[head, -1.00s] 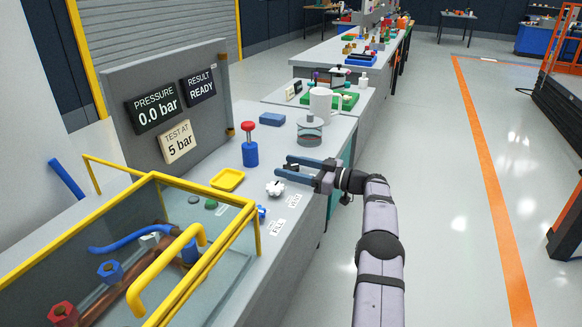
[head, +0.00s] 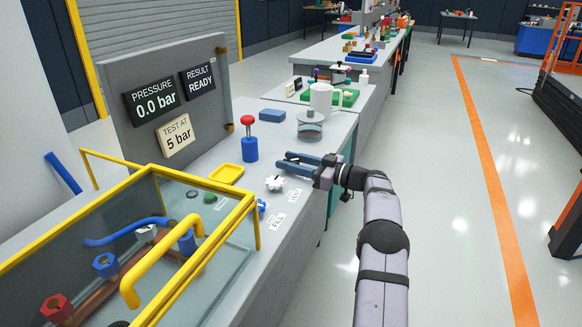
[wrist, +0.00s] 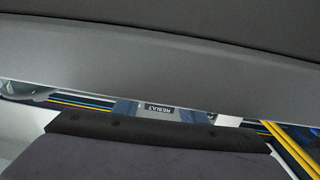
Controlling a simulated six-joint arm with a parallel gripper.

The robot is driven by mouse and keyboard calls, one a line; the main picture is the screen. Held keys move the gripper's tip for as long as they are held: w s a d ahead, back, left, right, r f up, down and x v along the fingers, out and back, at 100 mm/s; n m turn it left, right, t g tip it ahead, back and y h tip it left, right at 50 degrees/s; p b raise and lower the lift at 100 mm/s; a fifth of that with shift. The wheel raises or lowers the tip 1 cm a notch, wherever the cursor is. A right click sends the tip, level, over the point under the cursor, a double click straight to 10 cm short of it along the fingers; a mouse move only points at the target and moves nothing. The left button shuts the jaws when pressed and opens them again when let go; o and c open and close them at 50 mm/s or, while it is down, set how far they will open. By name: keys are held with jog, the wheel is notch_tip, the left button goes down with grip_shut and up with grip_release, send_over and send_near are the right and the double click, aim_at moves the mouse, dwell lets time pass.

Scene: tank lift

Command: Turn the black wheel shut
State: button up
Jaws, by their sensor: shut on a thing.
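My gripper (head: 284,162) hangs above the right part of the bench, near the white handwheel (head: 275,183), its blue fingers pointing left. The fingers are drawn in with a narrow gap; whatever is between them cannot be made out. In the wrist view the fingers (wrist: 168,112) show partly, with the result sign behind between them. I cannot clearly make out a black wheel. A dark rounded shape (head: 118,324) is cut off at the bottom edge of the head view. A panel reads pressure 0.0 bar (head: 151,99), test at 5 bar and result ready.
A yellow-framed clear case (head: 140,255) with a yellow handle covers pipework with red, blue and white fittings. A blue wheel (head: 262,207), a yellow tray (head: 226,174), a red-topped blue pump (head: 250,140) and a glass jar (head: 310,125) stand on the bench.

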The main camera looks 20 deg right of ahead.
aim_at(304, 183)
jog(key=shift+a+f+m+t+h+b, duration=0.15)
jog(key=shift+m+t+h+b, duration=0.5)
jog(key=shift+b, duration=2)
jog(key=shift+d+f+m+t+h+b, duration=0.1)
jog(key=shift+f+m+t+h+b, duration=0.4)
jog(key=shift+b, duration=2.2)
jog(key=shift+a+r+m+t+h+b, duration=0.2)
jog(key=shift+m+h+b, duration=0.6)
jog(key=shift+b, duration=1.85)
jog(key=h+b, duration=0.1)
jog(key=b, duration=0.2)
jog(key=m+t+h+b, duration=0.1)
jog(key=h+b, duration=0.1)
jog(key=b, duration=0.1)
jog(key=shift+d+m+h, duration=0.2)
jog(key=shift+m+h, duration=0.05)
jog(key=shift+h+b, duration=0.3)
jog(key=shift+b, duration=0.35)
jog(key=shift+d+r+m+t+h+b, duration=0.1)
jog(key=shift+r+m+t+h+b, duration=0.15)
jog(key=shift+m+h+b, duration=0.7)
jog(key=shift+n, duration=0.25)
jog(key=o, duration=1.1)
jog(key=shift+r, duration=0.1)
jog(key=shift+c, duration=0.2)
jog(key=shift+s, duration=0.15)
